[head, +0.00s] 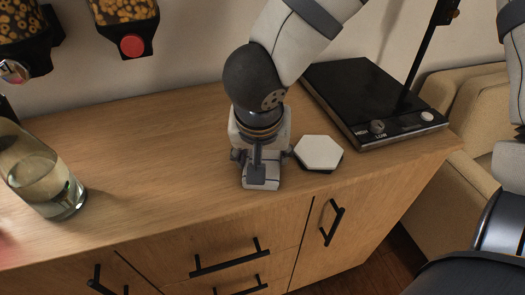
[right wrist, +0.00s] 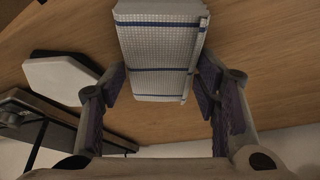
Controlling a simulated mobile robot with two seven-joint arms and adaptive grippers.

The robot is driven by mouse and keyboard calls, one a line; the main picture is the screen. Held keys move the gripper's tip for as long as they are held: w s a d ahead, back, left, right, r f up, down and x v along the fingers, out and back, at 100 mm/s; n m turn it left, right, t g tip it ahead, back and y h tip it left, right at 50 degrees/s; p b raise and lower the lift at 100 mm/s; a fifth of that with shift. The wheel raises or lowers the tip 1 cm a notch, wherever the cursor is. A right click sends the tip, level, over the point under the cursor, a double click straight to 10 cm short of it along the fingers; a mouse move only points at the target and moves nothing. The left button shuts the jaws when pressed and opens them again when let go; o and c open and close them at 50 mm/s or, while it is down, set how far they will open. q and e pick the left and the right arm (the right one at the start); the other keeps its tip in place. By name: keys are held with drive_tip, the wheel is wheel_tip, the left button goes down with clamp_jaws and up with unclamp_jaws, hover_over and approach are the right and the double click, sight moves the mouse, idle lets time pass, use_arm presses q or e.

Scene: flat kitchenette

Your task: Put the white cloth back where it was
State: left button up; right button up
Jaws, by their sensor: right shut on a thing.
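The white cloth (right wrist: 155,52) is folded into a thick pad with thin blue stripes, in the right wrist view. My right gripper (right wrist: 155,85) has its fingers on either side of the cloth and is shut on it. In the head view my right gripper (head: 262,165) is over the wooden counter (head: 150,150), near its front edge. The arm and gripper largely hide the cloth there, and I cannot tell whether it touches the counter. My left gripper is not in view.
A white hexagonal piece (head: 319,151) on a dark base lies just right of the gripper. A black hotplate (head: 350,95) with a post stands behind it. A glass of water (head: 45,175) stands at far left. Dispensers (head: 125,20) hang above. The counter between is clear.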

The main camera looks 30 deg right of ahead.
drive_tip(key=o, duration=1.1)
drive_tip(key=v, duration=1.2)
drive_tip(key=shift+r, duration=0.2)
